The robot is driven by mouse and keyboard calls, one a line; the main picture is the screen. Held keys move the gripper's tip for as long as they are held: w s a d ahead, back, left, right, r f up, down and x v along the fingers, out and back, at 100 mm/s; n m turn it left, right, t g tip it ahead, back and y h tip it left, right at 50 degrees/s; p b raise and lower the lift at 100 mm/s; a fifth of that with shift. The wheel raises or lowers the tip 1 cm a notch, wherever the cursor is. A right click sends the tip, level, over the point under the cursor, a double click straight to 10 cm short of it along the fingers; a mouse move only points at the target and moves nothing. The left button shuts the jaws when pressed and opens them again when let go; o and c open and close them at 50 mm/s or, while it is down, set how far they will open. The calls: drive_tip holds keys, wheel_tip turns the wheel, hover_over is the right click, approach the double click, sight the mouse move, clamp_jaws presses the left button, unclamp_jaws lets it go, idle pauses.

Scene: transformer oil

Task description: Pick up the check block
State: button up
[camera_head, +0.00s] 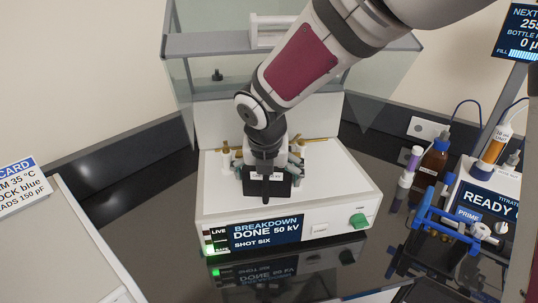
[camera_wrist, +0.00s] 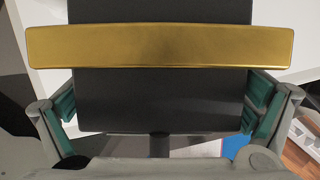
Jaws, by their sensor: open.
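A dark block (camera_head: 281,187), which may be the check block, sits at the white tester's top under my gripper (camera_head: 268,166). In the wrist view the dark block (camera_wrist: 160,98) fills the middle, with a gold bar (camera_wrist: 160,47) across its upper part. My gripper (camera_wrist: 160,106) is open, with one teal-padded finger on either side of the block. Narrow gaps seem to show beside the pads; I cannot tell whether either touches. My wrist hides much of the block in the head view.
The white tester (camera_head: 210,190) has a display reading "BREAKDOWN DONE 50 kV", a green knob (camera_head: 358,221) and a raised clear cover (camera_head: 375,75) behind my arm. At right are a brown bottle (camera_head: 431,165) and a blue-handled item (camera_head: 440,222).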

drive_tip(key=shift+f, duration=0.1)
drive_tip(key=c, duration=1.4)
drive_tip(key=shift+c, duration=1)
drive_tip(key=shift+w, duration=0.1)
drive_tip(key=shift+c, duration=0.2)
